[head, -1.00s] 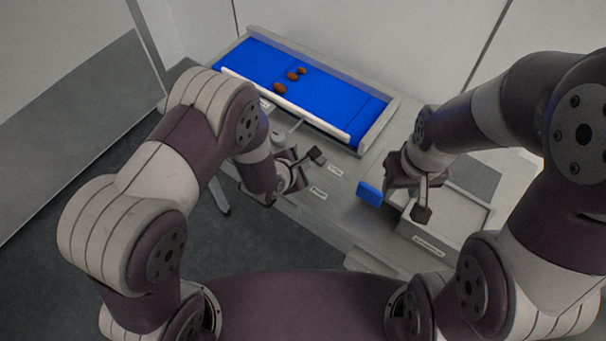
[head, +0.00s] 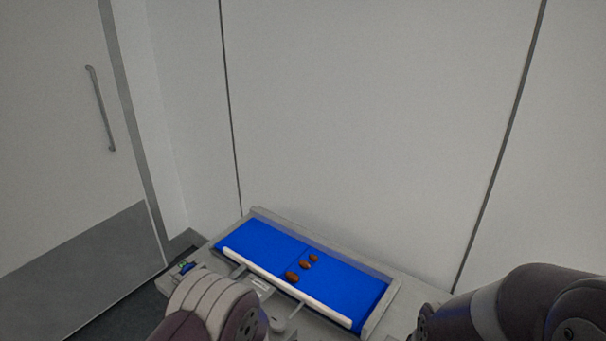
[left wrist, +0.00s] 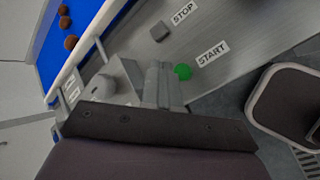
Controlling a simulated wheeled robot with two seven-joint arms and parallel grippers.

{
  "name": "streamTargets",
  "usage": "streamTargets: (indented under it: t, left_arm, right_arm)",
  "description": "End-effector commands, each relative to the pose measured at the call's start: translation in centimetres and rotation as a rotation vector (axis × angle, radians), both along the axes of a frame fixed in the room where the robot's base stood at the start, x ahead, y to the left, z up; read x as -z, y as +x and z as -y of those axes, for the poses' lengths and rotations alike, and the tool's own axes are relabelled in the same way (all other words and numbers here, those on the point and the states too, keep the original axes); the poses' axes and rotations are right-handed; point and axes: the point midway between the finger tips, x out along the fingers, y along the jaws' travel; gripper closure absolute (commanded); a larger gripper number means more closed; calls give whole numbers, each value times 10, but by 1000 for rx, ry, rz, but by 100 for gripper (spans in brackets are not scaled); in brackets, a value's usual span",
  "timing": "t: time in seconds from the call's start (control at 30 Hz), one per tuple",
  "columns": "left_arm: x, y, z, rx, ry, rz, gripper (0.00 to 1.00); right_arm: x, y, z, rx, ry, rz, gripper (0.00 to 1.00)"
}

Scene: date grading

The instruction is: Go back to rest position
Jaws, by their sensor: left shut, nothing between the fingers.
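In the head view the left arm's upper links (head: 215,310) enter at the bottom left, and its gripper is below the frame. In the left wrist view the closed grey fingers of my left gripper (left wrist: 163,72) are empty, with the green START button (left wrist: 183,71) just past their tips. The right arm's links (head: 520,305) show at the bottom right of the head view; the right gripper is out of frame.
Three brown dates (head: 304,265) lie on the blue conveyor belt (head: 345,290), bounded by a pale front rail (head: 290,289). A grey STOP button (left wrist: 159,31) sits on the bench top. A wall (head: 370,120) rises close behind the conveyor; a door (head: 60,130) is at left.

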Motion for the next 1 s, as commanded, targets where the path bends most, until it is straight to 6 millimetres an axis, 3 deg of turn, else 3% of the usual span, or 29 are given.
streamTargets:
  t: [0.07, 0.17, 0.3, 0.43, 0.5, 0.63, 1.0]
  left_arm:
    - [18, -25, -15, 207, 220, -32, 100]
    - [18, -61, -42, 632, 549, -90, 100]
    - [-18, -102, -94, 1250, 809, -157, 100]
    - [-64, -146, -140, 1649, 842, -153, 100]
    - [-82, -157, -155, 1655, 846, -140, 100]
    - [-103, -143, -172, 1521, 907, -92, 100]
    - [-105, -142, -176, 1503, 907, -97, 100]
  right_arm:
    - [0, 0, 0, 0, 0, 0, 57]
    - [4, 0, 0, 0, 0, 0, 57]
    - [23, 0, 0, 0, 0, 0, 57]
    - [46, 0, 0, 0, 0, 0, 57]
    - [55, 0, 0, 0, 0, 0, 57]
    - [64, 0, 0, 0, 0, 0, 57]
    - [62, 0, 0, 0, 0, 0, 57]
